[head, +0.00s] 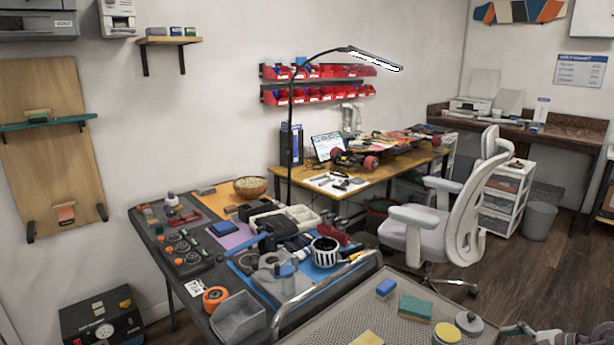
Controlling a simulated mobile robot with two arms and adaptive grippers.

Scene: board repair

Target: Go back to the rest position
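At the bottom right edge, next to the cart, a pale, jointed mechanical part shows that looks like my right gripper (518,329). It is cut off by the frame, and whether its fingers are open or shut cannot be made out. No object is clearly seen in it. My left gripper is not in view.
A grey cart top (335,325) with a metal handle holds a blue block, a green sponge (415,308) and yellow pads. The dark workbench (185,290) beside it is crowded with tools. A lamp (375,60) arches above. An office chair (450,225) stands behind the cart.

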